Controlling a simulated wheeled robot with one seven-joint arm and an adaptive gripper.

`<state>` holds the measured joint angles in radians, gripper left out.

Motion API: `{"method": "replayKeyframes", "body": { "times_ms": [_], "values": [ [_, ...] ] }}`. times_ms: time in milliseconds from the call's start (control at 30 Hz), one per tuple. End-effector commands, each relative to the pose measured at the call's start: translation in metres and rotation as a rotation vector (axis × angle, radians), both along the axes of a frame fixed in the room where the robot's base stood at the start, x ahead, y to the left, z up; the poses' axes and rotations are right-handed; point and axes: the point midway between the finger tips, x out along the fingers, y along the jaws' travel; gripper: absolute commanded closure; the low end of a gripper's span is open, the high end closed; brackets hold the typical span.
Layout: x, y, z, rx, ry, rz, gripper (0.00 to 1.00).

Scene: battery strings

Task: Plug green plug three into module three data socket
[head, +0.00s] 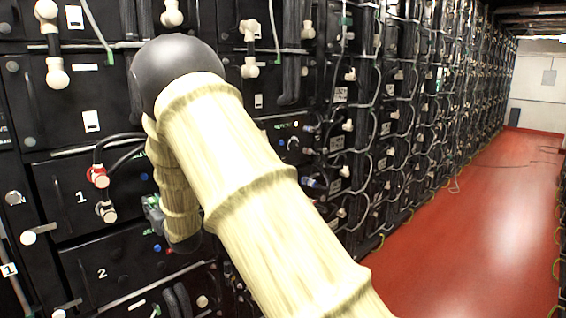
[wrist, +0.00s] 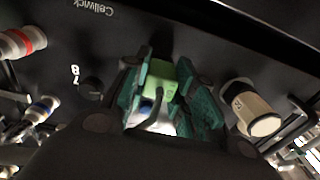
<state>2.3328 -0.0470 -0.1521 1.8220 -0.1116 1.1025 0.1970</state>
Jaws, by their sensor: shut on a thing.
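In the wrist view my gripper (wrist: 165,105) is shut, its teal finger pads on both sides of a green plug (wrist: 162,72). A dark cable with a pale part below it runs back from the plug toward my wrist. The plug's front end is close to a black module panel (wrist: 150,22); the socket there is hidden, and I cannot tell whether the plug touches or is in it. In the head view my gripper (head: 153,208) shows only partly at the left of my arm, facing the rack near the module marked 2 (head: 102,272). No module three label is readable.
Red-ringed (wrist: 20,42) and blue-ringed (wrist: 40,108) connectors are at left. Module 1 (head: 80,197) has cables plugged in. The red aisle floor (head: 460,230) at right is mostly clear.

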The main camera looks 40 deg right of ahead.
Motion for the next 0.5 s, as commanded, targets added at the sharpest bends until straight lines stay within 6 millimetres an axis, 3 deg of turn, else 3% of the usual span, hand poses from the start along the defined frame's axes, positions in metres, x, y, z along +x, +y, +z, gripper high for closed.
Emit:
{"method": "replayKeyframes", "body": {
  "times_ms": [500],
  "values": [
    [-0.0099,0.0,0.0,0.0,0.0,0.0,1.0]
  ]
}}
